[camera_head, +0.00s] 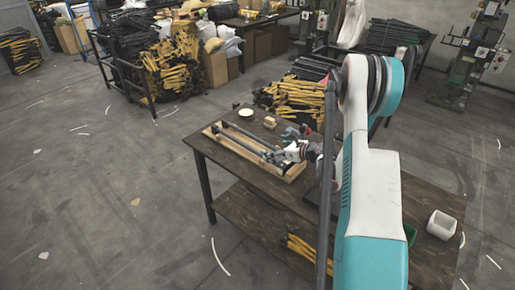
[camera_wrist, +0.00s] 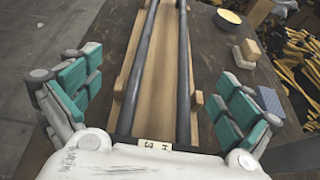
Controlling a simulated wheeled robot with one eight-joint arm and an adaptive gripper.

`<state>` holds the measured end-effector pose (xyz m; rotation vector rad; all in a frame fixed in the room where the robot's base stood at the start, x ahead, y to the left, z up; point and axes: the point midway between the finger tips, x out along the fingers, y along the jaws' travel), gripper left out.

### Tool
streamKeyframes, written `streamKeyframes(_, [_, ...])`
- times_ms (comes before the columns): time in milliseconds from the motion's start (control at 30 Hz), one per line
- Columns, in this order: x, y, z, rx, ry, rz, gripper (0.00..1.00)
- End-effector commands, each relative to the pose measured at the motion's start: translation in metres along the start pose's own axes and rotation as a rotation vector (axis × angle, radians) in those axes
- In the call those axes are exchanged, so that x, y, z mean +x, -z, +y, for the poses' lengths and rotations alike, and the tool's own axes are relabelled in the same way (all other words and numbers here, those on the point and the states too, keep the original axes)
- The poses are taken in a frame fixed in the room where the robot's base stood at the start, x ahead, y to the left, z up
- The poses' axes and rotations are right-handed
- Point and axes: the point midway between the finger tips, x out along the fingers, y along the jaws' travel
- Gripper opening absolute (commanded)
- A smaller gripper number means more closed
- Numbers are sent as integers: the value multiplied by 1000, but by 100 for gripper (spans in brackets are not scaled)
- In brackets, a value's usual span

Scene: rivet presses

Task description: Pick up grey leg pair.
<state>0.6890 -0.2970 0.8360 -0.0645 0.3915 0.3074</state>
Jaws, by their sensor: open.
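The grey leg pair, two long dark grey tubes lying side by side, rests on a wooden board (camera_head: 217,135) on the table. In the wrist view the tubes (camera_wrist: 144,62) run away from me, with the bare wood of the board (camera_wrist: 162,75) between them. My gripper (camera_head: 291,152) is over the near end of the board in the head view. In the wrist view my gripper (camera_wrist: 158,92) is open, with one teal-padded finger on each side of the pair and nothing held. The near ends of the tubes are hidden behind the gripper's body.
A yellow-filled bowl (camera_wrist: 229,18), a wooden block (camera_wrist: 247,50) and a blue-grey block (camera_wrist: 268,102) sit right of the board. A white container (camera_head: 441,225) stands at the table's right end (camera_head: 425,200). Yellow parts (camera_head: 300,245) lie on the lower shelf.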

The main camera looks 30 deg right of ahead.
Motion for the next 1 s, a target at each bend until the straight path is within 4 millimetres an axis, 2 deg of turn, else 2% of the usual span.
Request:
streamKeyframes(100, [26,2,1,0,-2,-1,98])
streamKeyframes(300, [57,0,0,1,-2,-2,98])
streamKeyframes(567, [71,0,-2,3,1,-3,98])
streamKeyframes(900, [114,4,-8,2,0,-2,98])
streamKeyframes(1000, [119,3,-8,3,0,-2,98])
